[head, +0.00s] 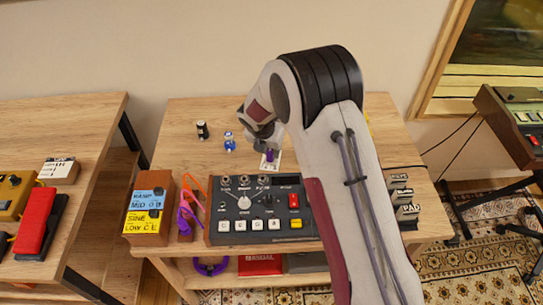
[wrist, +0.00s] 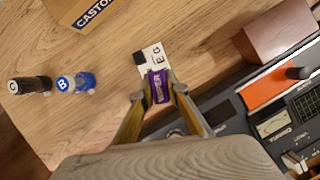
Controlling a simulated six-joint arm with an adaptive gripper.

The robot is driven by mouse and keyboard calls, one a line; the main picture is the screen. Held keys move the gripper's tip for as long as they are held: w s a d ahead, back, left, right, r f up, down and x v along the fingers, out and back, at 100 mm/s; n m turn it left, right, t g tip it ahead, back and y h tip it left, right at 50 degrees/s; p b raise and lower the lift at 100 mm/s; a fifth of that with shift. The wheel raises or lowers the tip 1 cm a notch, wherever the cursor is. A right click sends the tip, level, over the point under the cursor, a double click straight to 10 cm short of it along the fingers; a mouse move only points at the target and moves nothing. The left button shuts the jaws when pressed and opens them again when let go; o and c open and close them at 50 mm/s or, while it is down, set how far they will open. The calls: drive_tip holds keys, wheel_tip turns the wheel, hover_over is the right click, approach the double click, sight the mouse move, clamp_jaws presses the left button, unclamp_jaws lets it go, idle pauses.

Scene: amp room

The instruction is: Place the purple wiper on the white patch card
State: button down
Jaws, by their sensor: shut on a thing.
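The purple wiper (wrist: 159,92) is a small block with pale lettering, held between the two fingers of my gripper (wrist: 158,95). In the head view the wiper (head: 269,156) shows as a purple spot below my gripper (head: 268,146). The card (head: 271,167) also shows in the head view, just behind the mixer. I cannot tell whether the wiper touches the card.
The black mixer (head: 225,239) with knobs stands just in front of the card. A blue bottle (wrist: 76,83) and a black bottle (wrist: 28,86) stand to the left. A cardboard box (wrist: 60,11) is at the upper left. Bare wood lies between bottles and card.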

sight(272, 157)
drive_tip(key=shift+f, duration=1.4)
drive_tip(key=shift+f, duration=0.15)
drive_tip(key=c, duration=2)
unclamp_jaws()
drive_tip(key=shift+v, duration=6.15)
drive_tip(key=shift+d, duration=0.1)
